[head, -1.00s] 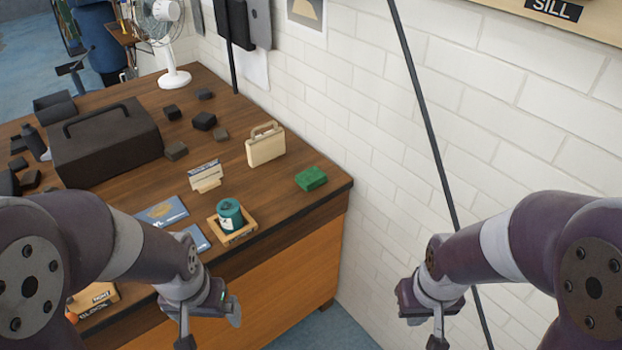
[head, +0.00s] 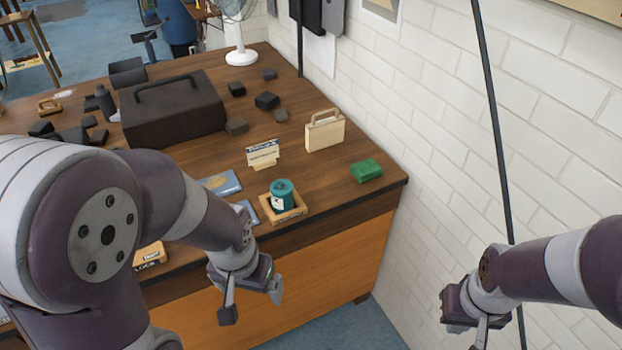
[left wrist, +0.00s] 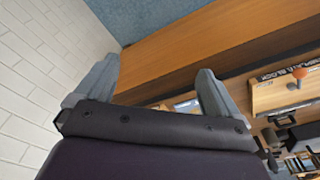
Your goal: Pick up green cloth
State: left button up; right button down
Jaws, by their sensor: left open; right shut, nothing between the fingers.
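The green cloth (head: 366,170) is a small folded block lying on the wooden table top, close to its right corner in the head view. My left gripper (head: 252,300) is open and empty in front of the table's front side, lower and to the left of the cloth. In the left wrist view its two fingers (left wrist: 155,95) stand apart with nothing between them, and the cloth does not show there. My right gripper (head: 480,325) is at the lower right by the white wall, away from the table; its fingertips are partly cut off by the picture's lower edge.
A teal can (head: 282,196) in a wooden tray (head: 298,212) stands left of the cloth. A cream case (head: 325,131) and a small sign (head: 262,156) stand behind. A black toolbox (head: 172,110) sits further back. A white brick wall (head: 440,120) borders the right.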

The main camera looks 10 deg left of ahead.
aim_at(368, 169)
jog(key=i+j+z, duration=0.3)
jog(key=i, duration=0.25)
jog(key=i+j+z, duration=0.3)
jog(key=i, duration=0.25)
jog(key=z, duration=0.95)
